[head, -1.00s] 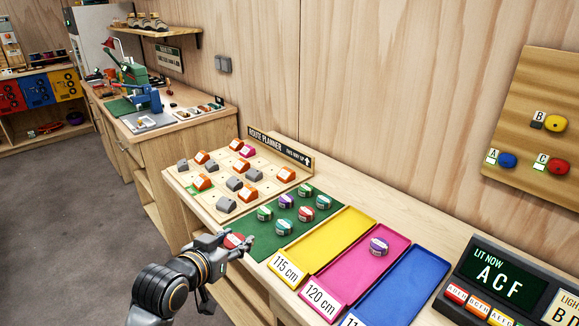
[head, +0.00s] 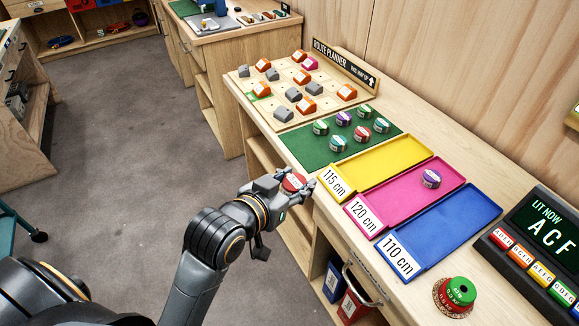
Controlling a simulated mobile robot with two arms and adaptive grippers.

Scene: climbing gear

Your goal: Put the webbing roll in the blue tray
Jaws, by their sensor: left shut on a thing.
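My left gripper (head: 297,187) is shut on a red webbing roll (head: 293,182) with a pale label band. It holds the roll at the front edge of the bench, near the yellow tray's 115 cm label. The blue tray (head: 444,228), labelled 110 cm, lies to the right of the gripper and is empty. The pink tray (head: 397,208), labelled 120 cm, lies between the yellow and blue trays and holds a purple roll (head: 431,178). My right gripper is not in view.
The yellow tray (head: 378,164) is empty. Several rolls stand on the green mat (head: 300,147). The route planner board (head: 257,100) is at the back left.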

